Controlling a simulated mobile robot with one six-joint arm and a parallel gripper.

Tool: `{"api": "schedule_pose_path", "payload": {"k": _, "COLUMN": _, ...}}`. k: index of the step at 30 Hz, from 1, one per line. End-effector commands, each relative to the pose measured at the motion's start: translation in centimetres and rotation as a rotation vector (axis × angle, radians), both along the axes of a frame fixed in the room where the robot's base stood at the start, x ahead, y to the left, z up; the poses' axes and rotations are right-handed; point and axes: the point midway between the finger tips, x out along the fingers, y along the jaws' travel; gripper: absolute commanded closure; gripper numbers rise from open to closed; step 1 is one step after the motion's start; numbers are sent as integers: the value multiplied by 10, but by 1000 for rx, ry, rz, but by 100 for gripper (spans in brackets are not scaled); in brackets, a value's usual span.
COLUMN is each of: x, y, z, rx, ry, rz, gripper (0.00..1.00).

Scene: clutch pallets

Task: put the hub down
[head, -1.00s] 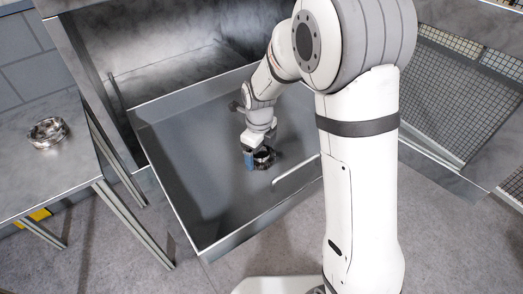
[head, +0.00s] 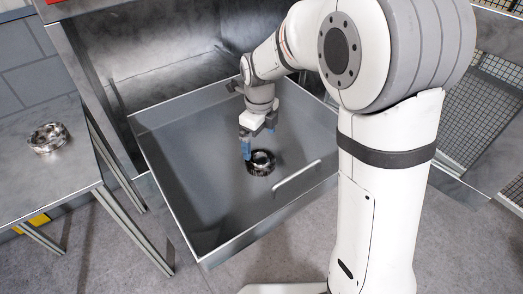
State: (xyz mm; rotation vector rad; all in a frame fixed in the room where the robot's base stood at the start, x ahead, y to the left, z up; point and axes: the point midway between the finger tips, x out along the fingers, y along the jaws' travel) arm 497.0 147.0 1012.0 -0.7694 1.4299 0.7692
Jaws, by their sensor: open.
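The hub (head: 261,163), a dark metal ring-shaped part, sits on the floor of the open grey drawer (head: 205,215), right of the drawer's middle. My gripper (head: 258,141) is just above and behind the hub in the head view. Its blue-tipped fingers are spread apart, with nothing between them. The nearer finger hangs close to the hub's upper left edge; whether it touches the hub I cannot tell.
A second, shinier metal ring (head: 48,138) lies on the grey table (head: 60,180) at the left. The drawer has a pale handle (head: 297,179) at its front wall. The left part of the drawer floor is bare. Mesh panels stand at the right.

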Motion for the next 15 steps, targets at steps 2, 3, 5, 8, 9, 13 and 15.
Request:
{"api": "schedule_pose_path", "payload": {"k": 2, "x": 0, "y": 0, "z": 15, "rx": 1, "ry": -3, "rz": 0, "gripper": 0}}
{"api": "schedule_pose_path", "payload": {"k": 3, "x": 1, "y": 0, "z": 21, "rx": 1, "ry": -3, "rz": 0, "gripper": 0}}
{"api": "schedule_pose_path", "payload": {"k": 5, "x": 0, "y": 0, "z": 29, "rx": 1, "ry": -2, "rz": 0, "gripper": 0}}
{"api": "schedule_pose_path", "payload": {"k": 8, "x": 0, "y": 0, "z": 36, "rx": 0, "ry": 0, "rz": -1, "gripper": 0}}
{"api": "schedule_pose_path", "payload": {"k": 9, "x": 0, "y": 0, "z": 38, "rx": 0, "ry": 0, "rz": -1, "gripper": 0}}
{"api": "schedule_pose_path", "payload": {"k": 13, "x": -1, "y": -1, "z": 41, "rx": 0, "ry": 0, "rz": 4, "gripper": 0}}
{"api": "schedule_pose_path", "payload": {"k": 15, "x": -3, "y": -4, "z": 43, "rx": 1, "ry": -4, "rz": 31, "gripper": 0}}
